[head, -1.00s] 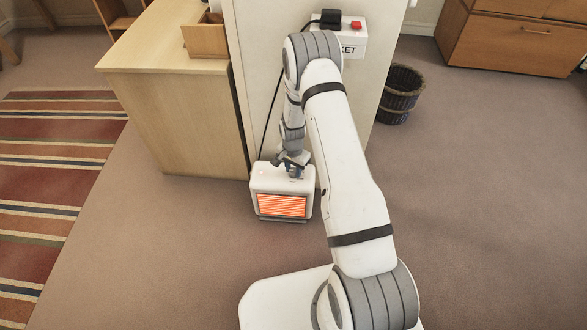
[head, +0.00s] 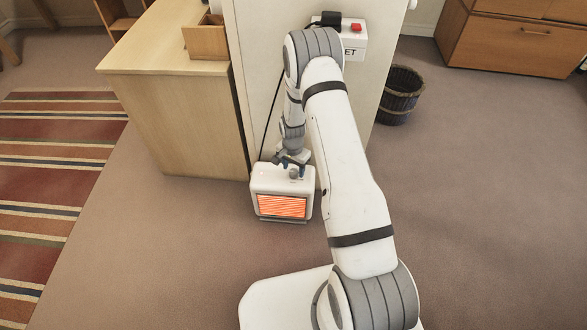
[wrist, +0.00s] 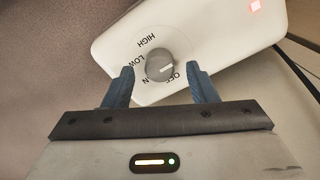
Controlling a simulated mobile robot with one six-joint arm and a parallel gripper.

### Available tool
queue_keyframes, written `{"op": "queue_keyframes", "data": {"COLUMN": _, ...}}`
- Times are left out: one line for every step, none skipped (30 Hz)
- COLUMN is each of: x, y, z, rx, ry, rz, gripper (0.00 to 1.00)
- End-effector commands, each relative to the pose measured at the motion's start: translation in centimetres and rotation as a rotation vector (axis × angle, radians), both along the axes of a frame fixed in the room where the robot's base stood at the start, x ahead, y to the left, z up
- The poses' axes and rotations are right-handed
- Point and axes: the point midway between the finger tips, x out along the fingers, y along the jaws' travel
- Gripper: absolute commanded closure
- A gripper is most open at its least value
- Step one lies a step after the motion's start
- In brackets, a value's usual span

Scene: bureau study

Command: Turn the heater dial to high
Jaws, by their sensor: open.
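The white heater (head: 259,184) stands on the floor against the pale wall panel, its front grille (head: 281,206) glowing orange. Its round grey dial (wrist: 160,66) is on top, with HIGH, LOW and OFF printed around it; another label is partly hidden by a finger. A pale mark on the dial lies toward its right side in the wrist view. My gripper (wrist: 160,68) is open, with one blue finger on each side of the dial and visible gaps. In the head view my gripper (head: 292,164) is over the heater top, beside the dial (head: 294,174).
A black cord (head: 271,115) runs up to a wall socket box (head: 354,42) with a red switch. A wooden desk (head: 180,115) stands left, a dark basket (head: 400,95) right. The carpet in front is clear.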

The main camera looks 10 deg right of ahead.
Motion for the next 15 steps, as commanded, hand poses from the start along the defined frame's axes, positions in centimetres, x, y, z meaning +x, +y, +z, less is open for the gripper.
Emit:
{"op": "queue_keyframes", "data": {"x": 0.1, "y": 0.0, "z": 1.4, "rx": 0.0, "ry": -0.004, "rz": 0.0, "gripper": 0.48}}
{"op": "queue_keyframes", "data": {"x": 0.1, "y": 0.0, "z": 2.0, "rx": 0.001, "ry": -0.004, "rz": 0.0, "gripper": 0.48}}
{"op": "queue_keyframes", "data": {"x": 0.1, "y": 0.0, "z": 2.7, "rx": 0.0, "ry": -0.003, "rz": 0.0, "gripper": 0.48}}
{"op": "queue_keyframes", "data": {"x": 0.1, "y": 0.0, "z": 3.2, "rx": 0.0, "ry": -0.003, "rz": 0.0, "gripper": 0.48}}
{"op": "queue_keyframes", "data": {"x": 0.1, "y": 0.1, "z": 3.7, "rx": 0.001, "ry": -0.002, "rz": 0.0, "gripper": 0.48}}
{"op": "queue_keyframes", "data": {"x": 0.1, "y": 0.1, "z": 4.3, "rx": 0.0, "ry": -0.001, "rz": 0.0, "gripper": 0.48}}
{"op": "queue_keyframes", "data": {"x": 0.1, "y": 0.1, "z": 4.8, "rx": 0.0, "ry": -0.003, "rz": 0.0, "gripper": 0.48}}
{"op": "queue_keyframes", "data": {"x": 0.1, "y": 0.1, "z": 5.2, "rx": 0.0, "ry": -0.003, "rz": 0.0, "gripper": 0.48}}
{"op": "queue_keyframes", "data": {"x": 0.2, "y": 0.1, "z": 5.6, "rx": 0.0, "ry": -0.003, "rz": 0.0, "gripper": 0.48}}
{"op": "queue_keyframes", "data": {"x": 0.1, "y": 0.1, "z": 5.9, "rx": 0.001, "ry": -0.002, "rz": 0.0, "gripper": 0.48}}
{"op": "queue_keyframes", "data": {"x": 0.1, "y": 0.1, "z": 6.1, "rx": 0.0, "ry": -0.001, "rz": 0.0, "gripper": 0.48}}
{"op": "queue_keyframes", "data": {"x": 0.1, "y": 0.1, "z": 6.3, "rx": 0.001, "ry": -0.001, "rz": 0.0, "gripper": 0.48}}
{"op": "queue_keyframes", "data": {"x": 0.1, "y": 0.1, "z": 6.4, "rx": 0.0, "ry": 0.0, "rz": 0.0, "gripper": 0.48}}
{"op": "queue_keyframes", "data": {"x": 0.1, "y": 0.1, "z": 6.5, "rx": 0.0, "ry": 0.0, "rz": 0.0, "gripper": 0.48}}
{"op": "queue_keyframes", "data": {"x": 0.1, "y": 0.1, "z": 6.5, "rx": 0.0, "ry": 0.0, "rz": 0.0, "gripper": 0.48}}
